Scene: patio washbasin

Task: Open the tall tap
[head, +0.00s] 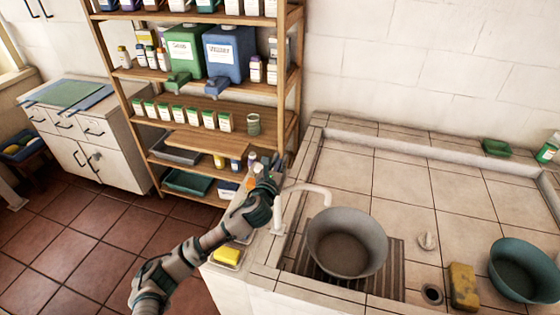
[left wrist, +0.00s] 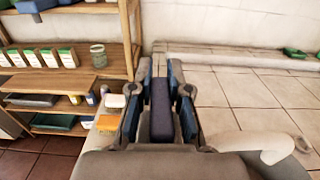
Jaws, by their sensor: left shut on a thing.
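The tall tap (head: 304,190) has a pale curved spout and stands at the left edge of the tiled basin. Its spout also shows at the lower right of the left wrist view (left wrist: 262,143). A grey pot (head: 347,244) stands below the spout; I see no water running. My left gripper (head: 267,184) is at the top of the tap, beside the spout. In the left wrist view its fingers (left wrist: 161,95) are shut on a dark upright bar (left wrist: 161,112), which looks like the tap's handle. The tap's body is mostly hidden behind the gripper. My right gripper is not in view.
The pot rests on a slatted grate (head: 392,275). A yellow sponge (head: 463,286) and a teal bowl (head: 522,270) are at the right. A wooden shelf (head: 232,100) with bottles and boxes stands behind the gripper. A yellow block (head: 228,256) lies on the ledge.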

